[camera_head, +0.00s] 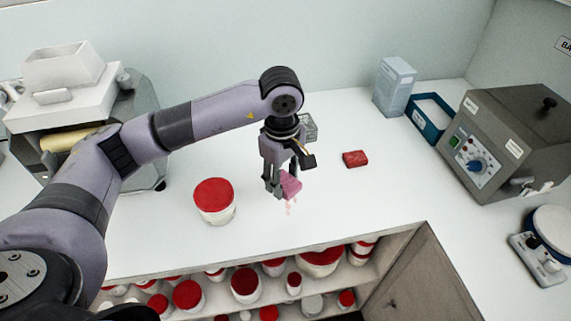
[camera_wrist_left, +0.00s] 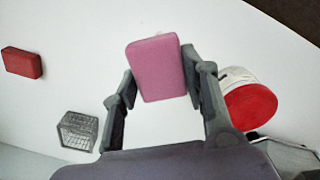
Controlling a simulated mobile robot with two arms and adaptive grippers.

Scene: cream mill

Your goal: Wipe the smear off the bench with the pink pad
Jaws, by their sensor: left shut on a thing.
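My left gripper (camera_head: 277,188) is shut on the pink pad (camera_head: 292,186), which is tilted and low over the white bench (camera_head: 340,205). In the left wrist view the pad (camera_wrist_left: 156,68) sits between the two fingers of the gripper (camera_wrist_left: 160,85). A faint pink smear (camera_head: 288,209) shows on the bench just below and in front of the pad. Part of the smear may be hidden by the pad. I cannot tell whether the pad touches the bench. My right gripper is not in view.
A red-lidded white tub (camera_head: 214,203) stands left of the gripper. A red block (camera_head: 355,159) lies to the right, and a grey mesh basket (camera_wrist_left: 78,131) is behind. A grey control box (camera_head: 510,140) is at the far right. The bench's front edge is close, above shelved tubs.

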